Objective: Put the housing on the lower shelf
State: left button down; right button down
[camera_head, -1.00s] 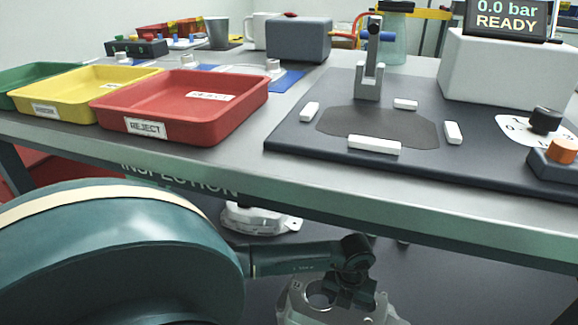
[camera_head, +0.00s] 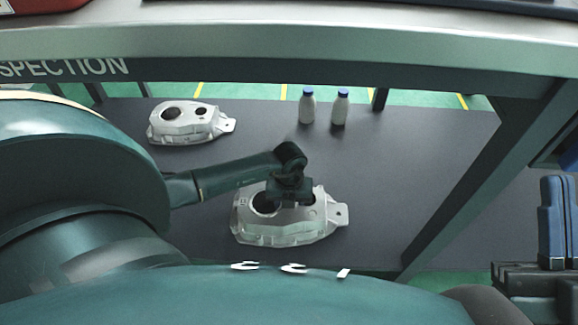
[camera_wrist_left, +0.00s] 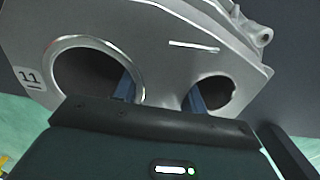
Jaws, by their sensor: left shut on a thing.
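A silvery cast housing (camera_head: 285,228) is under the table top, over the front part of the dark lower shelf (camera_head: 415,150). My left gripper (camera_head: 288,198) reaches in from the left and is shut on the housing from above. In the left wrist view the housing (camera_wrist_left: 165,60) shows two round openings and a label 11. The gripper's blue fingers (camera_wrist_left: 160,95) go into the openings, gripping the web between them. I cannot tell whether the housing touches the shelf or hangs just above it.
A second, similar housing (camera_head: 185,122) rests at the shelf's back left. Two white bottles with blue caps (camera_head: 323,108) stand at the back. The table edge (camera_head: 300,50) overhangs the shelf, and a table leg (camera_head: 490,185) slopes at right. The shelf's right part is clear.

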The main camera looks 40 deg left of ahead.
pick_arm(q)
jog(key=shift+w+f, duration=0.15)
jog(key=shift+f, duration=0.3)
pick_arm(e)
jog(key=shift+s+r+n+y, duration=0.1)
jog(key=shift+r+n+y, duration=0.3)
jog(key=shift+n+y, duration=0.15)
pick_arm(q)
jog(key=shift+f, duration=0.1)
jog(key=c, duration=0.8)
grip_release()
jog(key=shift+f, duration=0.1)
pick_arm(e)
jog(key=shift+r, duration=0.1)
pick_arm(q)
notch_tip(320, 180, up, 12)
jog(key=p, duration=0.5)
jog(key=shift+f, duration=0.15)
jog(key=shift+r, duration=0.3)
pick_arm(e)
notch_tip(320, 180, down, 7)
jog(key=m+g+h, duration=0.2)
jog(key=m+h, duration=0.3)
jog(key=m, duration=0.1)
jog(key=shift+s+a+h, duration=0.25)
jog(key=shift+s+h, duration=0.1)
jog(key=shift+s, duration=0.1)
